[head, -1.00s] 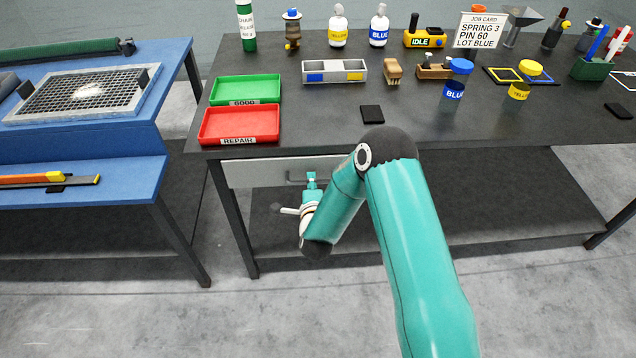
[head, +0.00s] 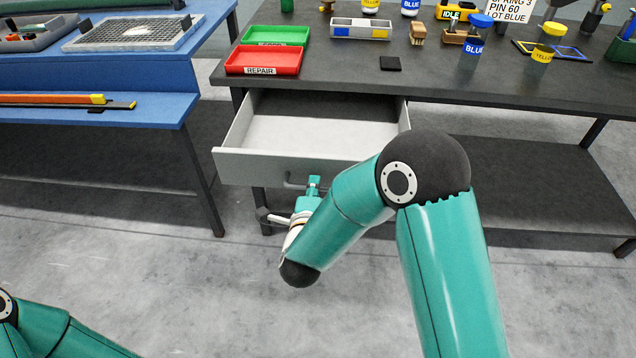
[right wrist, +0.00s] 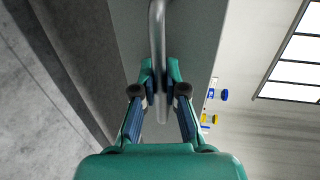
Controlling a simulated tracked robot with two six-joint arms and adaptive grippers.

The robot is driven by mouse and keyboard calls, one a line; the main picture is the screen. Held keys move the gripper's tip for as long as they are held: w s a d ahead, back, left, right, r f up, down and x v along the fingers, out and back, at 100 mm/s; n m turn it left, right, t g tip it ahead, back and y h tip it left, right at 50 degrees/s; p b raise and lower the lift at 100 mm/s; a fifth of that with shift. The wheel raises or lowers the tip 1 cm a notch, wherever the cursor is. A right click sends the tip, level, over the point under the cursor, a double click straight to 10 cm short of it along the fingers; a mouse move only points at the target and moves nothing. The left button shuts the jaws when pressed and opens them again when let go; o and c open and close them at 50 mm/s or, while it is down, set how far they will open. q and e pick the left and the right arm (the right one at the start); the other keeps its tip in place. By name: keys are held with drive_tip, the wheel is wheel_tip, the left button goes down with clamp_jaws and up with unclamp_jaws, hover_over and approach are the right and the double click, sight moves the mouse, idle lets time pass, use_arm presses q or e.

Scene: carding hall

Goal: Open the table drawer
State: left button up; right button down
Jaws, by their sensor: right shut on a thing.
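The table drawer (head: 262,168) is pulled well out from under the dark table (head: 330,86); its pale inside shows and looks empty. Its bar handle (head: 291,184) is on the grey front. My right gripper (head: 313,184) is at the handle, partly hidden by my own arm. In the right wrist view the fingers (right wrist: 160,90) are closed around the handle bar (right wrist: 157,40), one on each side. At the lower left of the head view part of my left arm shows, but its gripper does not.
A red REPAIR tray (head: 264,61) and a green GOOD tray (head: 275,35) stand on the table above the drawer. A blue bench (head: 150,76) stands to the left. Floor in front of the drawer is clear apart from my arms.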

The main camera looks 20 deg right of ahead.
drive_tip(key=shift+s+a+f, duration=0.1)
drive_tip(key=shift+s+a, duration=0.15)
drive_tip(key=shift+s, duration=0.25)
drive_tip(key=shift+s+a+f, duration=0.1)
drive_tip(key=shift+s+a, duration=0.1)
drive_tip(key=shift+s, duration=0.3)
drive_tip(key=c, duration=1.2)
unclamp_jaws()
drive_tip(key=shift+w, duration=0.1)
drive_tip(key=shift+r, duration=0.1)
drive_tip(key=v, duration=1.2)
